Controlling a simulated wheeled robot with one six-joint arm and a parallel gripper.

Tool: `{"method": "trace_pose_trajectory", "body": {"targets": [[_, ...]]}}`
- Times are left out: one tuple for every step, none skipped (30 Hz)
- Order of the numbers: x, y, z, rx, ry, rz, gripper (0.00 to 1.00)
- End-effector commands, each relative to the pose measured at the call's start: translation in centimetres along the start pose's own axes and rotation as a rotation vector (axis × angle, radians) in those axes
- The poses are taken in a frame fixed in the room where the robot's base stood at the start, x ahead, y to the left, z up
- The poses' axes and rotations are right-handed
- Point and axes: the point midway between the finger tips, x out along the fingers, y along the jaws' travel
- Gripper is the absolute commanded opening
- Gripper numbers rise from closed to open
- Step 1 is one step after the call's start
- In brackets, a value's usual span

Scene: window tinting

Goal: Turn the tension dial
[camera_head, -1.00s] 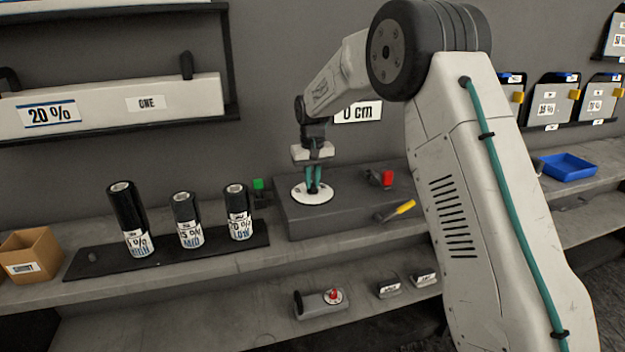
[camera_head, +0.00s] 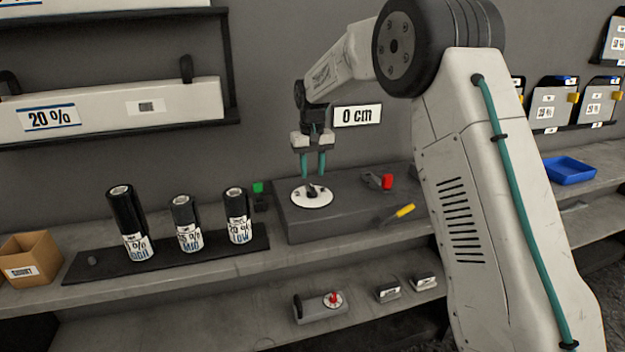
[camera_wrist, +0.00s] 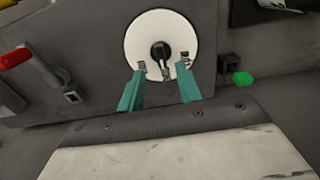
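The tension dial (camera_head: 325,196) is a white disc with dark marks and a black knob (camera_head: 312,190) at its centre, on top of a grey box (camera_head: 350,219). It also shows in the wrist view as a white disc (camera_wrist: 143,40) with its black knob (camera_wrist: 161,51). My gripper (camera_head: 314,176) is above the dial with its two teal fingers apart. In the wrist view my gripper (camera_wrist: 164,78) is open and empty, with its fingertips near the knob on either side. The knob is clear of the fingers.
A red-handled lever (camera_head: 386,182) and a yellow-handled tool (camera_head: 404,211) are at the box's right. Several black rolls, including one nearby (camera_head: 238,217), stand on a dark mat (camera_head: 80,266).

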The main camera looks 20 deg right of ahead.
Motion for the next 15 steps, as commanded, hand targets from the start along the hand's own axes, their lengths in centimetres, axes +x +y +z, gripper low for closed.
{"method": "trace_pose_trajectory", "body": {"targets": [[-0.9,0.0,-0.1,0.0,0.003,0.0,0.35],[-1.3,0.0,-0.1,0.0,0.003,0.0,0.35],[-1.8,0.0,0.0,0.0,0.001,0.0,0.35],[-2.1,0.0,0.0,0.0,0.001,0.0,0.35],[-2.4,0.1,-0.1,0.0,0.002,0.0,0.35],[-2.7,0.1,-0.1,0.0,0.002,0.0,0.35],[-2.8,0.1,0.0,0.0,0.001,0.0,0.35],[-3.0,0.1,0.0,0.0,0.001,0.0,0.35],[-3.0,0.1,0.0,0.0,0.0,0.0,0.35],[-3.1,0.1,0.0,0.0,0.0,0.0,0.35],[-3.1,0.1,0.0,0.0,0.0,0.0,0.35],[-3.1,0.1,0.0,0.0,0.0,0.0,0.35],[-3.1,0.1,0.0,0.0,0.0,0.0,0.35],[-3.1,0.1,0.0,0.0,0.0,0.0,0.35],[-3.0,0.1,0.0,0.0,0.0,0.0,0.35]]}}
